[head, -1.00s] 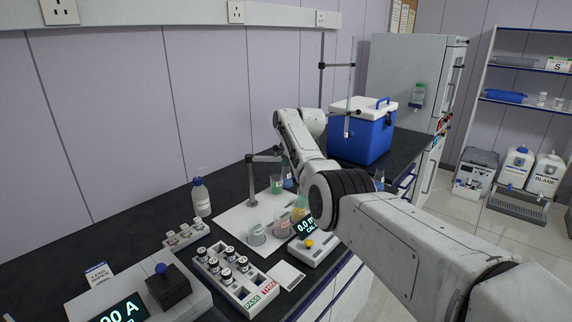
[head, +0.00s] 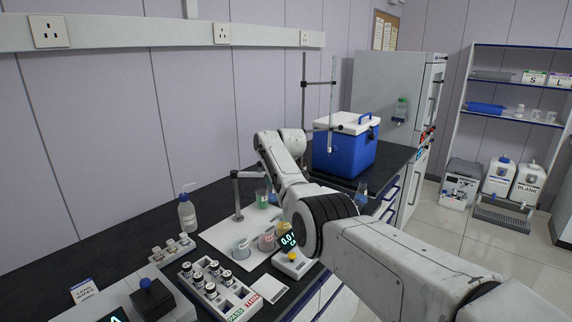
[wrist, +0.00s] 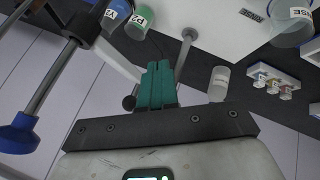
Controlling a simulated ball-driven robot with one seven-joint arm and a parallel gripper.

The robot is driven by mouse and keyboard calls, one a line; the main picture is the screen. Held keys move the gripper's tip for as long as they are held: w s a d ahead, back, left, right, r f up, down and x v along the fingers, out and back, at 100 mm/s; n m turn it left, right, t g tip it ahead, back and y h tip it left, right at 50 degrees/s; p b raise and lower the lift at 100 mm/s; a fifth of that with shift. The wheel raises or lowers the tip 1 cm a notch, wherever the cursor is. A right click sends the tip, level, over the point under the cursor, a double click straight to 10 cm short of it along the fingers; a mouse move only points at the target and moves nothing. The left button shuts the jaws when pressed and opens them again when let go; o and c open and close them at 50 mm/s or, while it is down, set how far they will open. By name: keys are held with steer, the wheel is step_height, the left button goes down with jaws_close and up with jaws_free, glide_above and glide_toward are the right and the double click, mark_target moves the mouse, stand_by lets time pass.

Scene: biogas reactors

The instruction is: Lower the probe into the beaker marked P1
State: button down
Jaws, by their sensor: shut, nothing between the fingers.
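My gripper (wrist: 157,85) is shut and empty, with teal fingers; my arm hides it in the head view. A probe stand (head: 238,198) rises from a white mat, its side arm running behind my arm; its post (wrist: 188,42) shows in the wrist view. A grey rod with a dark collar and blue end (wrist: 18,135), possibly the probe, is apart from my gripper at left. Clear (head: 241,248), reddish (head: 266,243) and green (head: 262,199) beakers stand on the mat. Blue (wrist: 118,14) and green beakers are near in the wrist view. I cannot read P1 on any beaker.
A meter (head: 293,262) and a vial rack (head: 214,292) stand in front of the mat. A wash bottle (head: 187,213) is left of it. A clamp stand (head: 304,110) and a blue cooler box (head: 346,152) stand behind. Bare dark bench lies at far left.

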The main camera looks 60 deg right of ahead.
steer(key=shift+s+a+r, duration=0.2)
steer(key=shift+s+r, duration=0.05)
steer(key=shift+r, duration=0.1)
